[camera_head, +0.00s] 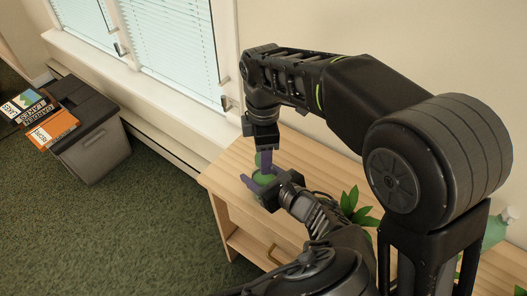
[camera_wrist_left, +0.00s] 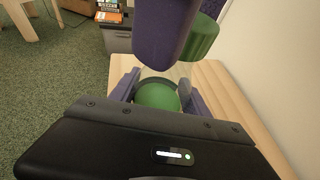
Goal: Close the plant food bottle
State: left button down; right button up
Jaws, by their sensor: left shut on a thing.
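My right gripper (camera_head: 262,160) points down from above. A green cap (camera_wrist_left: 203,38) sits between its purple fingers, above the bottle and apart from it in the left wrist view. The fingers hide part of the cap and the bottle's lower part.
The cabinet top (camera_head: 222,177) has bare wood at its left end. A leafy plant (camera_head: 357,207) stands to the right, close to my left arm. A wall and window (camera_head: 172,45) lie behind. A dark bin (camera_head: 98,145) with books stands on the carpet at left.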

grip_shut()
dwell(0.3)
jog(key=m, duration=1.7)
jog(key=shift+m, duration=0.3)
jog(key=m, duration=0.4)
jog(key=shift+m, duration=0.3)
jog(key=shift+o, duration=1.6)
grip_release()
